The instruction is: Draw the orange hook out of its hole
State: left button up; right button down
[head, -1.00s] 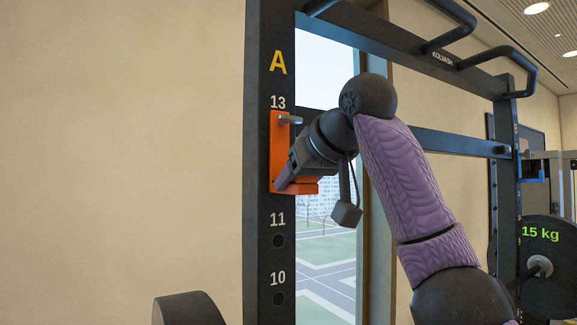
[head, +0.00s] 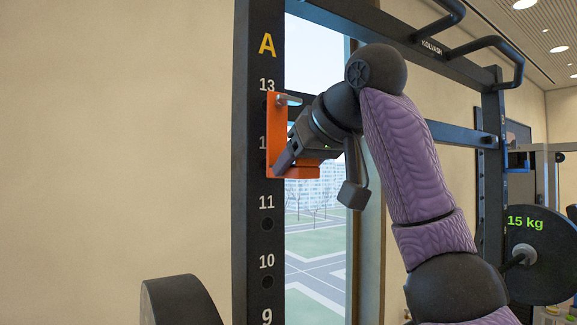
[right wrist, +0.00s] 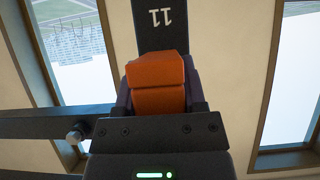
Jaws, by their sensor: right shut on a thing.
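The orange hook (head: 276,140) is at the dark upright post (head: 257,222), between the numbers 13 and 11, in the head view. Its tall plate overlaps the post's right edge and partly covers the number between them. Its lip points right, and a grey pin (head: 290,99) shows near its top. My right gripper (head: 286,160) is shut on the hook's lower part. The right wrist view shows the orange block (right wrist: 157,85) between the two fingers, with the post behind it. Whether any peg still sits in a hole is hidden. My left gripper is out of view.
Empty holes, such as the one under 11 (head: 267,224), run down the post. The rack's crossbar (head: 450,131) runs behind my right arm. A 15 kg plate (head: 535,262) is at right, and a dark rounded object (head: 180,302) is at lower left.

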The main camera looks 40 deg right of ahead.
jog(key=shift+s+a+r+b, duration=0.15)
jog(key=shift+s+b, duration=0.45)
jog(key=shift+s, duration=0.95)
jog(key=shift+s+a+r+b, duration=0.1)
jog(key=shift+s+a+b, duration=0.35)
jog(key=shift+s, duration=1.05)
jog(key=shift+d, duration=0.2)
